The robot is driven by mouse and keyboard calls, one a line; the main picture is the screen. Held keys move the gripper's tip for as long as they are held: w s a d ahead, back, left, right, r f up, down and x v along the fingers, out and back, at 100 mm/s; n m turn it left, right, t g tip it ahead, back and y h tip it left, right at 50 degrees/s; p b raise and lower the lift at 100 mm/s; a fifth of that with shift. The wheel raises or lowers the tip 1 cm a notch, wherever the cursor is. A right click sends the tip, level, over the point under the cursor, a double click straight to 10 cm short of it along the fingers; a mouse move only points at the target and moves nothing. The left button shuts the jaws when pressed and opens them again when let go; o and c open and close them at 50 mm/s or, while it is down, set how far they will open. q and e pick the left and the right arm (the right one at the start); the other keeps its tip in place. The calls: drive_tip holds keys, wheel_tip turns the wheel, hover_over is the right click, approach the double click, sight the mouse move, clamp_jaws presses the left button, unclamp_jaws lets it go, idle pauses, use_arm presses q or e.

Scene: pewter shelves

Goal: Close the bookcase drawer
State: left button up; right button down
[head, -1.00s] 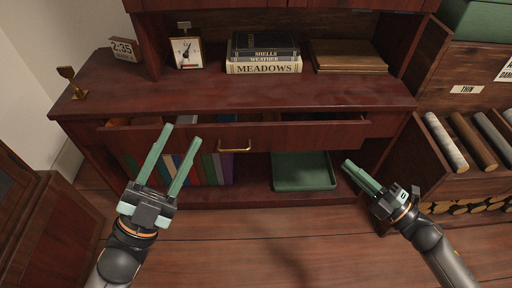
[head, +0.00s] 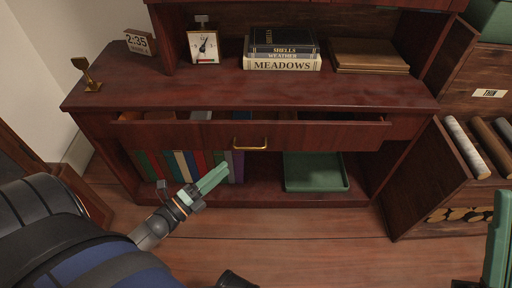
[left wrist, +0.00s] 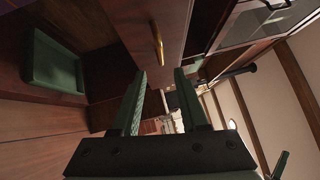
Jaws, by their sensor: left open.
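The dark red bookcase drawer (head: 320,134) is partly pulled out, with a gap showing behind its front. Its brass handle (head: 250,145) is at the middle of the front. My left gripper (head: 222,172) is open and empty, below and left of the handle, in front of the lower shelf. In the left wrist view the drawer front (left wrist: 125,15) and handle (left wrist: 158,44) lie just beyond the fingertips (left wrist: 163,76), apart from them. My right gripper (head: 495,240) is cut off at the right edge, away from the drawer.
A green tray (head: 315,187) and a row of books (head: 180,165) fill the lower shelf. A log crate (head: 415,185) stands at right. The floor in front is clear.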

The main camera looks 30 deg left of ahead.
sight(249, 148)
use_arm(q)
drive_tip(key=b+x, duration=0.2)
drive_tip(key=x, duration=0.9)
clamp_jaws()
drive_tip(key=shift+w, duration=0.1)
idle(1.1)
